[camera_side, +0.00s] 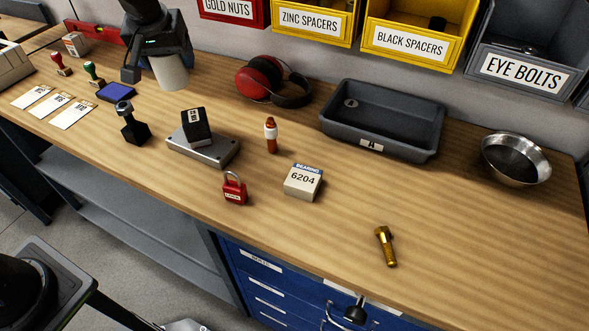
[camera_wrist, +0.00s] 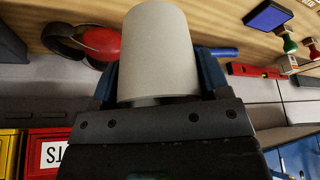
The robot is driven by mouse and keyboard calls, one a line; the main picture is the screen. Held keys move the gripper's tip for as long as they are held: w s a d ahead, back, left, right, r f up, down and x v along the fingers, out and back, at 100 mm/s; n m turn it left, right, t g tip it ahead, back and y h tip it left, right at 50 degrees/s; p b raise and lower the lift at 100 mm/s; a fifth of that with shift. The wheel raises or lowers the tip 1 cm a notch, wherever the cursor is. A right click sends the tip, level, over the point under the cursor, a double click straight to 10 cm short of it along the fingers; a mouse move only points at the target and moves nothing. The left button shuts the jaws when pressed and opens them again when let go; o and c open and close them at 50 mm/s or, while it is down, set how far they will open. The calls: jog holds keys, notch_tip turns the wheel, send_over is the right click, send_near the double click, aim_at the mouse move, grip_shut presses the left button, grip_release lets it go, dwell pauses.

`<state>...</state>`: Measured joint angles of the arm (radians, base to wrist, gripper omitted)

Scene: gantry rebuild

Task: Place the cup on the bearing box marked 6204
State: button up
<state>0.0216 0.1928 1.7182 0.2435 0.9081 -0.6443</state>
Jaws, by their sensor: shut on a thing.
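A pale grey-white cup (camera_side: 170,72) is held in my gripper (camera_side: 150,72) at the upper left of the side view, above the back of the bench. In the wrist view the cup (camera_wrist: 160,55) fills the space between the two blue fingers of my gripper (camera_wrist: 160,90), which are shut on it. The bearing box marked 6204 (camera_side: 302,183) is a small white box with a blue band. It sits on the bench near the middle, right of and nearer than the cup, with nothing on its top. The box does not show in the wrist view.
A red padlock (camera_side: 235,190), an orange-and-white bottle-like item (camera_side: 271,136) and a metal plate (camera_side: 185,150) with a dark block stand left of the box. A brass bolt (camera_side: 385,247), grey tray (camera_side: 360,145) and metal bowl (camera_side: 516,160) are right. Red earmuffs (camera_side: 262,80) lie behind.

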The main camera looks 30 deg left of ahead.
jog(key=s+d+m+h, duration=0.15)
jog(key=d+m, duration=0.45)
jog(key=d, duration=1.2)
send_over(305, 175)
jog(key=shift+t+h, duration=0.3)
jog(key=shift+h, duration=0.05)
jog(key=f, duration=0.5)
jog(key=shift+a+f, duration=0.25)
jog(key=shift+f, duration=0.15)
jog(key=shift+d+f, duration=0.3)
jog(key=shift+f, duration=1.85)
jog(key=shift+f, duration=0.2)
jog(key=o, duration=0.9)
